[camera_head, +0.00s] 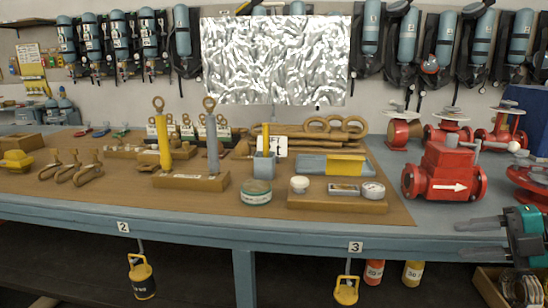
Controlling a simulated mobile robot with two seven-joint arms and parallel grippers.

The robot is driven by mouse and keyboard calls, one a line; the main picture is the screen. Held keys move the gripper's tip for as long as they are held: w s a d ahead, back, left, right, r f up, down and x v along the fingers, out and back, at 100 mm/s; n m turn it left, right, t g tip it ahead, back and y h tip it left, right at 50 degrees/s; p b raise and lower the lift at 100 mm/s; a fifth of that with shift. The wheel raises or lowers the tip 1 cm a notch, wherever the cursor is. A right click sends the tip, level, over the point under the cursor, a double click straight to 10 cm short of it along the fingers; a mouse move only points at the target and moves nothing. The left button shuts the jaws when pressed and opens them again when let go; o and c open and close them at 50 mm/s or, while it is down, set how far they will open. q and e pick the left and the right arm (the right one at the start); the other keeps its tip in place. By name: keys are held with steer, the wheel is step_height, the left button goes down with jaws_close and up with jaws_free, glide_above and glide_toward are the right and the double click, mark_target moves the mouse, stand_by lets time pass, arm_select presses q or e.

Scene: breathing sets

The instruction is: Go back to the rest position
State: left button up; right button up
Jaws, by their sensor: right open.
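My right gripper (482,237) is at the lower right of the head view, in front of the bench's front edge. Its two grey fingers point left and are apart, with nothing between them. The dark and teal body of the gripper is at the right edge of the picture. My left gripper is not in view.
A blue bench (200,220) with a brown mat (120,202) carries tools, tins and wooden blocks. A red valve (445,172) with a white arrow stands behind my right gripper. Yellow items (141,277) hang below the bench edge. Breathing sets (183,40) hang on the wall.

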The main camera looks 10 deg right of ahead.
steer(key=s+a+f+m+t+h+p, duration=0.1)
steer(key=s+a+f+m+t+h, duration=0.15)
steer(key=f+m, duration=0.6)
steer(key=s+a+f+m+t+h, duration=0.25)
steer(key=s+f+m+t, duration=0.2)
steer(key=f, duration=0.65)
steer(key=s+a+f+m+g+h, duration=0.1)
steer(key=s+a+f+m, duration=0.1)
steer(key=a, duration=0.4)
steer(key=s+a+f+m+g+h+p, duration=0.1)
steer(key=s+a+f+m, duration=0.2)
steer(key=a+m, duration=0.2)
steer(key=s+a+f+m+g+h, duration=0.1)
steer(key=s+a+f+m+g, duration=0.1)
steer(key=a, duration=0.6)
steer(key=shift+s+f+m+h, duration=0.4)
steer(key=shift+f+m, duration=0.4)
steer(key=shift+m, duration=0.2)
